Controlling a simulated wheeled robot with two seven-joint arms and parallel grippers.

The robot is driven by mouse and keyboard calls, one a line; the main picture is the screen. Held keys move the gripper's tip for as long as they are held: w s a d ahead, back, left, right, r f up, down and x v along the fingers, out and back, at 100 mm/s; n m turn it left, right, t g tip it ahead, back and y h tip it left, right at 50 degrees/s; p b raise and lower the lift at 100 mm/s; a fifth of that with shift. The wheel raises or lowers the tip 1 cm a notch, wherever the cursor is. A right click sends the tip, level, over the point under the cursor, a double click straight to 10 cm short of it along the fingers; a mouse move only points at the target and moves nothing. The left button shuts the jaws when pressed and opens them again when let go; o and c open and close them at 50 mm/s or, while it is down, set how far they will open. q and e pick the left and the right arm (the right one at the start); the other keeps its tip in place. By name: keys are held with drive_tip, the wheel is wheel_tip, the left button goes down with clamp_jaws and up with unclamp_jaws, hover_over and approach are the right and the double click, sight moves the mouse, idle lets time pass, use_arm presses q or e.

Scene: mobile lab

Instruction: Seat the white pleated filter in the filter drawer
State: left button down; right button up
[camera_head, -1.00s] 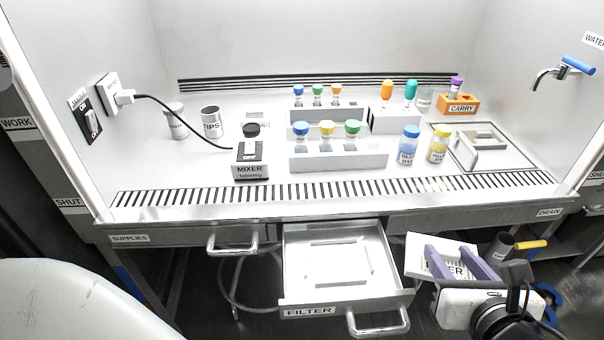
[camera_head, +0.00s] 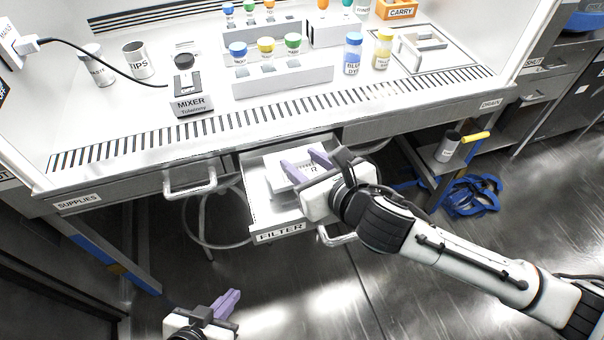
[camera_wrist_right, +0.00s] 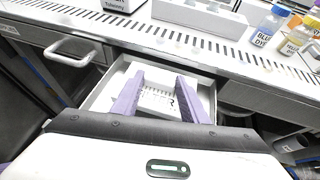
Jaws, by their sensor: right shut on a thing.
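The white filter (camera_head: 283,178), with black lettering on its face, is gripped between the purple fingers of my right gripper (camera_head: 306,162). It is over the open filter drawer (camera_head: 256,203), inside the drawer's outline in the head view. In the right wrist view the filter (camera_wrist_right: 158,101) shows between the two fingers (camera_wrist_right: 160,98), with the drawer (camera_wrist_right: 105,92) around it. I cannot tell whether the filter touches the drawer floor. The fingers and wrist hide part of it. My left gripper (camera_head: 226,304) is low at the bottom, away from the drawer, its fingers together and empty.
A SUPPLIES drawer handle (camera_head: 190,182) is left of the filter drawer. The filter drawer's own handle (camera_head: 338,238) sticks out in front. The bench edge (camera_head: 200,150) runs just above. A mixer (camera_head: 191,98), racks and bottles stand on the bench. Open floor lies in front.

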sight(303, 171)
wheel_tip(303, 171, down, 3)
drive_tip(key=shift+r+b, duration=0.15)
drive_tip(key=shift+b, duration=0.2)
drive_tip(key=shift+f, duration=0.35)
drive_tip(key=shift+f, duration=0.15)
drive_tip(key=o, duration=1.1)
drive_tip(key=p+v, duration=0.1)
drive_tip(key=v, duration=1.1)
